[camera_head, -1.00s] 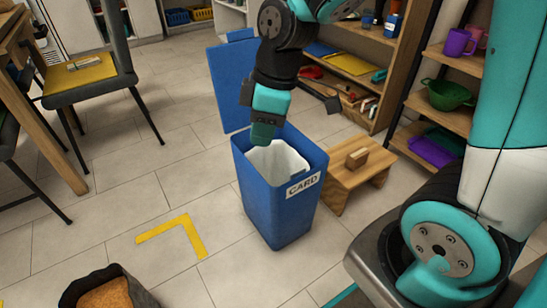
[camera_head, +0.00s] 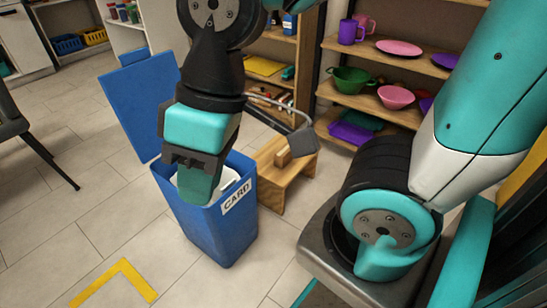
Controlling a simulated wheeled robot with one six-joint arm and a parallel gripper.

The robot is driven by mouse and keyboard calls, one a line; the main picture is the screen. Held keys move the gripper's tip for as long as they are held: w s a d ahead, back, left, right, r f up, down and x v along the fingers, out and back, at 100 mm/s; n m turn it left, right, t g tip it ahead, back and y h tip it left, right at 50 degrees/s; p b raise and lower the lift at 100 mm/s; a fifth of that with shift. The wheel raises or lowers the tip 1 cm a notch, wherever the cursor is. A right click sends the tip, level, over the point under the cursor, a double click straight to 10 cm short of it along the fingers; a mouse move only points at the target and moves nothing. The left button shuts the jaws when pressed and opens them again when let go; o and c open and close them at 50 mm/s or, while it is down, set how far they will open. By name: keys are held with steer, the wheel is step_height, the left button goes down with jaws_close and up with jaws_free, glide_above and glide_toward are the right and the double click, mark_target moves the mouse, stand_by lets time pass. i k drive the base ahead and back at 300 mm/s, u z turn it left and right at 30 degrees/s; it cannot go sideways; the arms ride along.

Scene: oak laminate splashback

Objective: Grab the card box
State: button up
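A blue bin (camera_head: 225,237) with a white "CARD" label (camera_head: 237,197) stands upright on the tiled floor, its lid (camera_head: 139,98) swung open behind it. A pale liner shows inside, but the rest of its inside is hidden. My gripper (camera_head: 197,188) points down in front of the bin's opening in the picture and hides part of the rim. I cannot tell whether it touches the bin or whether its fingers are apart. A small brown block (camera_head: 283,158) lies on a low wooden stool (camera_head: 281,177) right of the bin, partly hidden by a dark plate.
Wooden shelves (camera_head: 385,103) with bowls, mugs and plates stand behind, at the right. A chair (camera_head: 10,118) is at the left edge. Yellow tape (camera_head: 124,266) marks the floor at front left. The floor left of the bin is clear.

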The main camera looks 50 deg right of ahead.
mark_target(283, 156)
steer(key=z, duration=1.05)
steer(key=k, duration=0.5)
steer(key=z, duration=0.95)
steer(key=i, duration=1.35)
steer(key=u, duration=0.65)
steer(key=i, duration=0.5)
steer(key=u, duration=0.4)
